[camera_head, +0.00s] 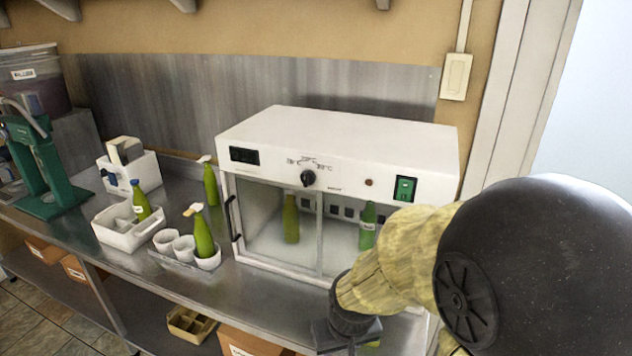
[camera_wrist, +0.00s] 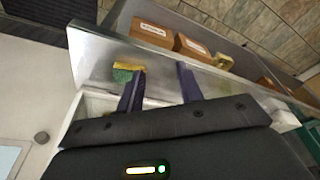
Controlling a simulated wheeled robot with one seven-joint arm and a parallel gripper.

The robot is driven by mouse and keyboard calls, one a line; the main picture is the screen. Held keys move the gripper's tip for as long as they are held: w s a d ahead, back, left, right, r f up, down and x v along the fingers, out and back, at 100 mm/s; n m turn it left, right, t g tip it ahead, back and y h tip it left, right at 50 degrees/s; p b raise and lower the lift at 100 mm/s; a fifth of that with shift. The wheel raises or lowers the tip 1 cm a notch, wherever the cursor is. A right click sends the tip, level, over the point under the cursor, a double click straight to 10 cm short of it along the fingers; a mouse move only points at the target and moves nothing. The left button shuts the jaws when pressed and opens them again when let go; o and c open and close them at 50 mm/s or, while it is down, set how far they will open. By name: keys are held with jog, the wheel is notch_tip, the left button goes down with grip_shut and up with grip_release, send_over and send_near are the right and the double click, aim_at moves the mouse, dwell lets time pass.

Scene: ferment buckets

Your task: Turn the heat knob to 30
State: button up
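The heat knob (camera_head: 308,178) is a black dial on the upper front panel of a white glass-doored incubator (camera_head: 345,135). Small temperature marks arc above it; the right-hand one seems to read 30, but I cannot tell which mark the knob points at. My gripper, partly hidden at the lower middle of the head view, is below and right of the knob, well apart from it. In the wrist view my gripper (camera_wrist: 157,84) has its two fingers spread with nothing between them. The knob cannot be made out surely in the wrist view.
Two bottles stand behind the incubator's glass; its green switch (camera_head: 405,188) is right of the knob. White cups (camera_head: 183,248), a white caddy (camera_head: 128,226) and green bottles stand left on the steel counter (camera_head: 262,290). A yellow-green sponge (camera_wrist: 128,71) lies near my fingers in the wrist view.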

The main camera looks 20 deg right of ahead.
jog(key=shift+o, duration=0.4)
jog(key=shift+o, duration=1.4)
jog(key=w+a+r+m+t+h+p, duration=0.1)
jog(key=w+a+r+t+p, duration=0.2)
jog(key=w, duration=0.2)
jog(key=w+a+r+m+t+p, duration=0.2)
jog(key=w+a+r, duration=0.1)
jog(key=w, duration=0.3)
jog(key=w+a+r+m+t+h+p, duration=0.1)
jog(key=w+a+r+t+p, duration=0.2)
jog(key=w, duration=0.2)
notch_tip(320, 180, up, 10)
jog(key=s+a+m+t+h+p, duration=0.1)
jog(key=m+t+h+p, duration=0.2)
jog(key=h, duration=0.5)
jog(key=shift+a+r+t+h+p, duration=0.25)
jog(key=shift+a+t+h+p, duration=0.05)
jog(key=shift+t+p, duration=0.2)
